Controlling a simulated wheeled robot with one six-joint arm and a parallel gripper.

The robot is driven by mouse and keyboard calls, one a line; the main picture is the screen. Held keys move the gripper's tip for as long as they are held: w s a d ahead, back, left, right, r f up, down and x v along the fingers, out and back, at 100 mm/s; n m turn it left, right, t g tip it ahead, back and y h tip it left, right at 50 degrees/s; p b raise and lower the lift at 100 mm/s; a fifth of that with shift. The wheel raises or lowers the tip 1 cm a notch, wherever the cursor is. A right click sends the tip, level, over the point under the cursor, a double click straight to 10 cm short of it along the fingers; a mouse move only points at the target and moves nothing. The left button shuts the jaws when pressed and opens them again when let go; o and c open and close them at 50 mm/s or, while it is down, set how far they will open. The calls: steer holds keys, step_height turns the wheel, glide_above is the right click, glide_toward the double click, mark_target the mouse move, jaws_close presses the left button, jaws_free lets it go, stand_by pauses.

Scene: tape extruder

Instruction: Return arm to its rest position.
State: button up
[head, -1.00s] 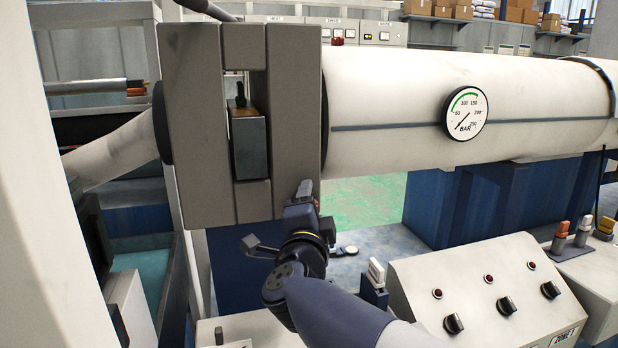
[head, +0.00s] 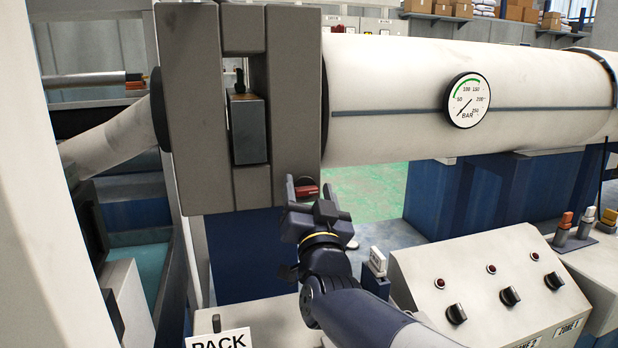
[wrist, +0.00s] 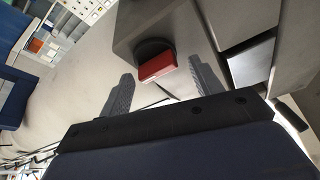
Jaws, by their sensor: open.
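My gripper (head: 312,188) is in the lower middle of the head view, its fingers pointing up toward the lower end of the grey block (head: 297,110). The fingers are spread and empty. In the wrist view, the two dark fingers of my gripper (wrist: 160,88) stand apart. A red knob (wrist: 157,66) on a dark round base shows beyond and between them, on the grey block's underside. The same red knob (head: 306,191) appears between the fingers in the head view. Whether a finger touches it cannot be told. My arm reaches up from the bottom edge.
A sloped control panel (head: 490,290) with black knobs and red lamps stands right of my arm. A white barrel (head: 400,90) with a pressure gauge (head: 467,100) runs above. A white-topped switch (head: 377,262) stands close beside my arm. Green floor (head: 370,195) shows behind.

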steer(key=n+y+p, duration=0.1)
steer(key=n, duration=0.1)
steer(key=n+y+p, duration=0.1)
steer(key=n, duration=0.2)
steer(key=shift+r+y, duration=0.1)
steer(key=shift+y, duration=0.3)
steer(key=shift+s+n, duration=0.2)
steer(key=shift+n, duration=0.2)
steer(key=shift+s+d+f, duration=0.1)
steer(key=shift+s+f, duration=0.2)
steer(key=shift+s, duration=0.1)
